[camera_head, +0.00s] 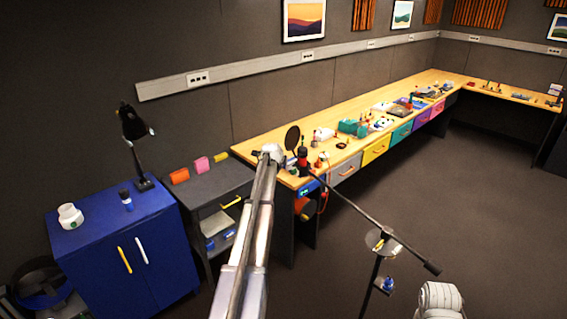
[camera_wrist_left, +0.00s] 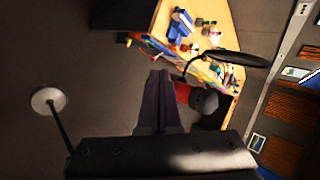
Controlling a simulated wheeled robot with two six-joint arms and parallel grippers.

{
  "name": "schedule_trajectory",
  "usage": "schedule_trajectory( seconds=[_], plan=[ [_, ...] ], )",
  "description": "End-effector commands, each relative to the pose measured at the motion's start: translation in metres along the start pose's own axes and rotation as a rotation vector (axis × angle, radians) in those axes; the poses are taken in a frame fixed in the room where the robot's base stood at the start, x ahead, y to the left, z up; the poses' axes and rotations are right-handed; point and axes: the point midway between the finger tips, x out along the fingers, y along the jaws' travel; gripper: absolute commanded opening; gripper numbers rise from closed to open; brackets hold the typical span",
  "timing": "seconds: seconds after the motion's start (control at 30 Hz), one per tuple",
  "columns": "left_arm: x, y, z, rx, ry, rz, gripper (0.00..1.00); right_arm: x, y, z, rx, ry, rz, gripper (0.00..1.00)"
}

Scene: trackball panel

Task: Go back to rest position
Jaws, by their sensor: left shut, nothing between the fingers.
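My left arm reaches up from the bottom middle of the head view, its white wrist end (camera_head: 271,152) appearing over the near left end of the long wooden bench. The fingers of my left gripper cannot be made out there. In the left wrist view my left gripper (camera_wrist_left: 161,76) points away with its dark fingers together and nothing between them. A red and black cylinder with a dark round head (camera_wrist_left: 196,98) shows just right of the fingers; I cannot tell the gap between them.
The wooden bench (camera_head: 338,114) runs along the wall with several drawers and small items. A round black disc (camera_head: 292,138) and a long dark boom (camera_head: 372,220) stand near its left end. A blue cabinet (camera_head: 107,232) with a lamp is left. Open floor (camera_head: 440,190) lies right.

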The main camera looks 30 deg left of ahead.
Motion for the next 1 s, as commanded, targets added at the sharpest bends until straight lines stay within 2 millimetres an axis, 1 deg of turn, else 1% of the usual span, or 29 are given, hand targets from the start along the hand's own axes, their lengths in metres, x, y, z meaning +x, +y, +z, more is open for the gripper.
schedule_trajectory(
  seconds=[0.03, 0.1, 0.23, 0.3, 0.43, 0.67, 0.73, 0.77, 0.87, 0.97, 1.0],
  plan=[
    [-0.016, -0.004, 0.006, -0.002, -0.003, 0.0, 0.0, -0.014, 0.001, 0.001, 0.001, 0.0, -0.001, 0.71],
    [-0.029, -0.006, 0.013, -0.003, -0.003, 0.0, 0.0, -0.024, 0.002, 0.002, 0.001, 0.0, -0.001, 0.71],
    [-0.044, -0.006, 0.021, -0.002, -0.002, 0.0, 0.0, -0.035, 0.003, 0.002, 0.0, -0.001, -0.001, 0.71],
    [-0.048, -0.006, 0.024, -0.002, -0.002, 0.0, 0.0, -0.037, 0.003, 0.002, 0.0, -0.001, -0.001, 0.71],
    [-0.049, -0.005, 0.025, -0.001, -0.002, 0.0, 0.0, -0.037, 0.003, 0.003, -0.001, -0.001, -0.001, 0.71],
    [-0.048, -0.005, 0.025, -0.001, -0.002, 0.0, 0.0, -0.036, 0.003, 0.002, -0.001, -0.001, -0.001, 0.71],
    [-0.049, -0.003, 0.021, -0.004, 0.001, 0.003, 0.0, -0.035, 0.003, 0.002, -0.001, -0.001, -0.001, 0.71],
    [-0.049, 0.0, 0.016, -0.007, 0.005, 0.007, 0.0, -0.034, 0.003, 0.002, -0.001, -0.001, -0.001, 0.71],
    [-0.053, 0.02, -0.015, -0.038, 0.029, 0.039, 0.0, -0.027, 0.002, 0.002, -0.001, -0.001, -0.001, 0.71],
    [-0.062, 0.056, -0.069, -0.096, 0.063, 0.101, 0.0, -0.016, 0.001, 0.001, -0.002, -0.001, 0.0, 0.71],
    [-0.068, 0.073, -0.093, -0.124, 0.076, 0.132, 0.0, -0.011, 0.001, 0.001, -0.002, -0.001, 0.0, 0.71]
  ],
)
